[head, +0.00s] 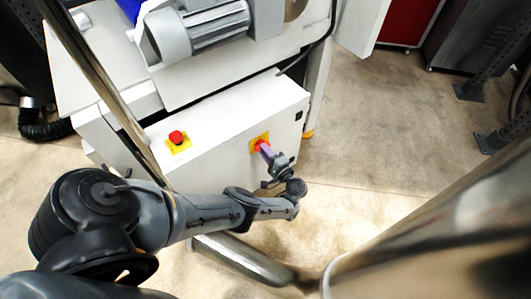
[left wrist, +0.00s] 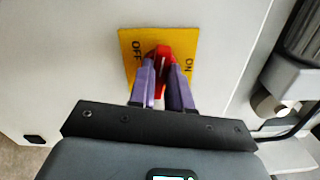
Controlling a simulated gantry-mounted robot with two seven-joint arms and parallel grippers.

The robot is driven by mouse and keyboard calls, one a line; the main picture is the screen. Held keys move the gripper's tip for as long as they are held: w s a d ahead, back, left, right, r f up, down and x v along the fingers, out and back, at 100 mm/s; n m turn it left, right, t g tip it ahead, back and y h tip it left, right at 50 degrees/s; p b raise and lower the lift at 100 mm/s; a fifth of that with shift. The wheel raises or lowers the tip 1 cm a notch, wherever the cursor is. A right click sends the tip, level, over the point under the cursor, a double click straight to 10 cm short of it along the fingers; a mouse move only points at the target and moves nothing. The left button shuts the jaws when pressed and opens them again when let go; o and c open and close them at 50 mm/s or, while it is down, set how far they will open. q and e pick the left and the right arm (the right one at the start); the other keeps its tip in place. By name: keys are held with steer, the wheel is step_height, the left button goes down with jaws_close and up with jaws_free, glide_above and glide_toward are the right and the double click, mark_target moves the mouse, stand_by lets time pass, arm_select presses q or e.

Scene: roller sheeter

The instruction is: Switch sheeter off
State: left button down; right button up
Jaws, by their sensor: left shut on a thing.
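The sheeter (head: 225,125) is a white machine, with a red rotary switch on a yellow plate (head: 260,140) on its front panel. In the left wrist view the red switch knob (left wrist: 162,52) sits on the yellow plate (left wrist: 188,40), marked OFF at left and ON at right. My left gripper (head: 264,150) reaches the switch, and its purple fingers (left wrist: 162,75) are shut on the knob, one on each side. The fingers hide the knob's lower part. My right gripper is not in view.
A red mushroom button (head: 176,136) on a yellow plate sits on the same machine to the left. A grey motor (head: 205,28) is above the panel. A shiny metal column (head: 450,235) takes up the lower right. Bare floor (head: 355,150) lies right of the machine.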

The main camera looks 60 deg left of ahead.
arm_select(q)
steer(key=shift+f+n+b, duration=0.15)
steer(key=shift+n+b, duration=0.2)
steer(key=shift+n, duration=0.75)
steer(key=c, duration=1.1)
jaws_free()
steer(key=shift+o, duration=0.2)
steer(key=w+d, duration=0.1)
steer(key=d, duration=0.9)
steer(key=shift+d+b, duration=0.35)
steer(key=shift+b, duration=0.05)
